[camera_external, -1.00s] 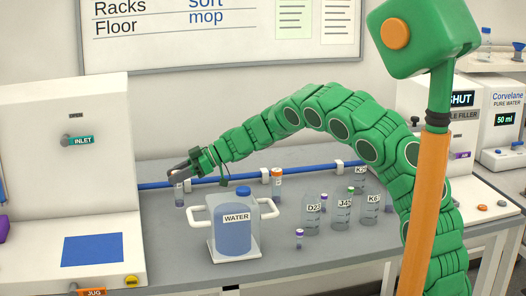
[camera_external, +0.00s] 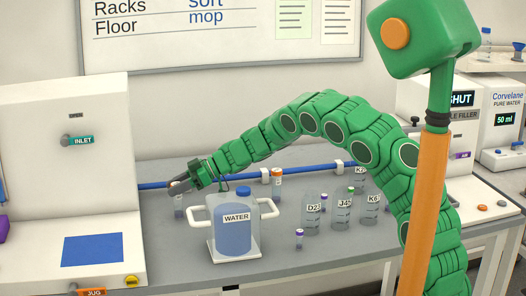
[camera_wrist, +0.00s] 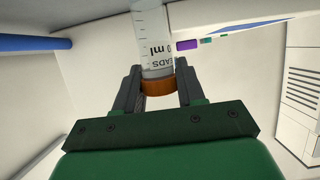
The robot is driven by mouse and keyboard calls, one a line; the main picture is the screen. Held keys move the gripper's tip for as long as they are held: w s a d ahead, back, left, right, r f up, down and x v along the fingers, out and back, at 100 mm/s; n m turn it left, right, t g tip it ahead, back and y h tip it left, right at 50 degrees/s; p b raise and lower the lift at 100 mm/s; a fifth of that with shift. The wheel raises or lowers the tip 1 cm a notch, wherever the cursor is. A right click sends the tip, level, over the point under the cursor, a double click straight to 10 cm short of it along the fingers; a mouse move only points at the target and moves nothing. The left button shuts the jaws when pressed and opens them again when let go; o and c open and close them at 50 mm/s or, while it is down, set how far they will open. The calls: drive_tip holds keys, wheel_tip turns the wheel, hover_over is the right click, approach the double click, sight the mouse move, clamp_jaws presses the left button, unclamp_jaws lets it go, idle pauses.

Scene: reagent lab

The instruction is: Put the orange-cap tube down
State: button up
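My gripper (camera_external: 178,187) is low over the left part of the bench, left of the water jug. In the wrist view, its two fingers (camera_wrist: 158,84) are shut on the orange cap of a clear tube (camera_wrist: 153,45) with a printed label and scale. In the external view, the lower part of this tube (camera_external: 179,206) shows under the fingers and its cap is hidden. It looks roughly upright, at or just above the bench; I cannot tell whether it touches. Another orange-capped tube (camera_external: 277,183) stands behind the jug.
The water jug (camera_external: 233,232), with white handles, stands on a pale base close to the right of my gripper. A blue rail (camera_external: 154,185) runs behind. A white cabinet (camera_external: 62,150) stands left.

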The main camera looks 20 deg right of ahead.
drive_tip(key=o, duration=0.3)
drive_tip(key=shift+o, duration=0.2)
drive_tip(key=shift+d+r, duration=0.1)
drive_tip(key=shift+r, duration=0.1)
drive_tip(key=v, duration=1.1)
drive_tip(key=shift+d, duration=0.4)
